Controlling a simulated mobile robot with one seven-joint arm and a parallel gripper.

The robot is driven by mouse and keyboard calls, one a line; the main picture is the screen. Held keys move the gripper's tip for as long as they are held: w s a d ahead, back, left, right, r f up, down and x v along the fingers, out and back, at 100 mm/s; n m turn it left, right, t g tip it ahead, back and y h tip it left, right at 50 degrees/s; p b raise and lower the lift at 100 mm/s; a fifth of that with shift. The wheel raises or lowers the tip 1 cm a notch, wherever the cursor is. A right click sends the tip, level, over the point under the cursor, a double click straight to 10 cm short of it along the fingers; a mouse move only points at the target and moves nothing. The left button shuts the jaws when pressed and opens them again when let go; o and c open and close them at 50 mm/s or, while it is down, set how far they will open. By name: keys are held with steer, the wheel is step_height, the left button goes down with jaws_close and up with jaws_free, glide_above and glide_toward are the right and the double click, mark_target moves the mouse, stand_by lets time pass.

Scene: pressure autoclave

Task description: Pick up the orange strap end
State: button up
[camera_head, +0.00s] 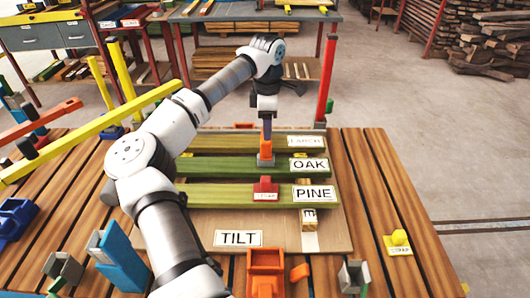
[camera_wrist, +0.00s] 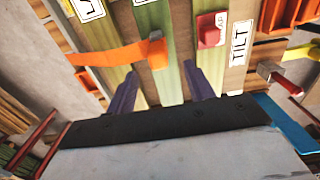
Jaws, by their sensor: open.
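The orange strap (camera_wrist: 110,54) runs across the green boards in the wrist view, and its blocky orange end (camera_wrist: 157,50) lies over the middle boards. In the head view the orange end (camera_head: 265,147) stands upright near the OAK label, with a grey piece below it. My gripper (camera_wrist: 161,68) is open, its two dark purple fingers spread. The strap end appears between and just beyond the fingertips, with nothing gripped. In the head view my gripper (camera_head: 267,134) points down directly above the orange end; whether it touches cannot be told.
Green boards labelled OAK (camera_head: 310,165) and PINE (camera_head: 314,193) lie on the slatted table (camera_head: 385,200). A red post (camera_head: 327,80) stands behind.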

mark_target(266, 144)
steer(key=f+p, duration=0.1)
steer(key=f, duration=0.3)
steer(key=f+p, duration=0.1)
steer(key=f, duration=0.3)
steer(key=shift+w+a, duration=0.15)
steer(key=shift+w, duration=0.05)
steer(key=c, duration=1.1)
